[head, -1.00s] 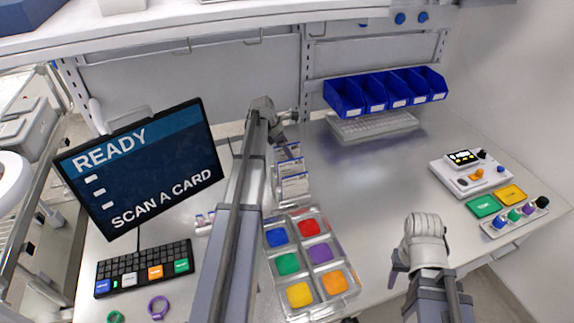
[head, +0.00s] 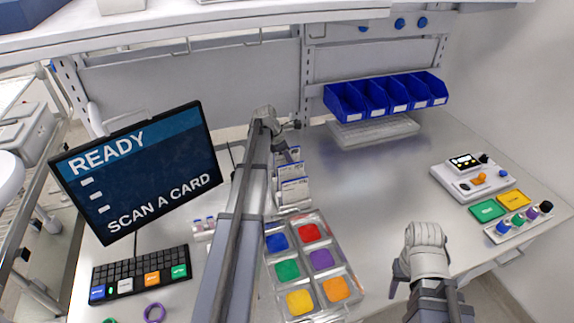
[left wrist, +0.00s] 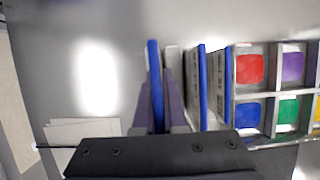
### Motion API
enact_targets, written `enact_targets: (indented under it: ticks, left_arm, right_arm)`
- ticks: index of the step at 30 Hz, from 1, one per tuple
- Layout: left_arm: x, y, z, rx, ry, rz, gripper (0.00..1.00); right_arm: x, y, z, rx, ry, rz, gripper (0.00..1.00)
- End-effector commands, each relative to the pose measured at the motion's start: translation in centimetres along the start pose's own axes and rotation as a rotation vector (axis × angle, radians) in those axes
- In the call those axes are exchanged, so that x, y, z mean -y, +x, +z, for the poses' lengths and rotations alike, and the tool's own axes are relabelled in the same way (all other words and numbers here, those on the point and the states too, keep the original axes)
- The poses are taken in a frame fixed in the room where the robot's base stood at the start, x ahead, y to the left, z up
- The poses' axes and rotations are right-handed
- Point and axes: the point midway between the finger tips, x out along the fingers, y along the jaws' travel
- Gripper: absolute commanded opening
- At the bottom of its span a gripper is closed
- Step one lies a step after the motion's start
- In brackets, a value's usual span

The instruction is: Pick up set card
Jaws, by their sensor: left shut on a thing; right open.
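A rack of set cards (head: 293,190) stands behind the tray of coloured compartments in the head view, several cards upright in a row. My left gripper (head: 292,152) is at the far end of this row. In the left wrist view the left gripper (left wrist: 162,110) is shut on a blue-edged set card (left wrist: 155,75), which stands upright between the fingers. Other blue-edged cards (left wrist: 202,80) stand beside it to the right. Whether the held card is clear of the rack is hidden. My right gripper (head: 397,283) is open and empty over the front edge of the table.
The tray (head: 331,228) holds red, blue, green, purple, yellow and orange squares. A monitor (head: 140,165) reads "READY, SCAN A CARD", with a keyboard (head: 140,272) below. Blue bins (head: 385,95) stand at the back. A white device (head: 472,180) stands right. The middle table is clear.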

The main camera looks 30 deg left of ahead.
Motion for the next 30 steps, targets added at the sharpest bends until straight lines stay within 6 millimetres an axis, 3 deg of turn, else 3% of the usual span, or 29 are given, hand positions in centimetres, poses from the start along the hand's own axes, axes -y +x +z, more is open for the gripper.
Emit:
enact_targets:
  ticks: [17,23,30]
  left_arm:
    - [0.0,-0.5,0.2,0.0,0.0,0.0,0.0]
    - [0.0,-2.1,0.9,0.0,0.0,0.0,0.0]
    - [0.0,-5.3,2.2,0.0,0.0,0.0,0.0]
  right_arm:
    - [-0.1,-0.5,0.0,0.0,0.001,0.0,0.5]
    - [-0.2,-2.2,0.1,0.0,0.004,-0.001,0.5]
    - [-0.5,-5.7,0.3,0.0,0.01,-0.002,0.5]
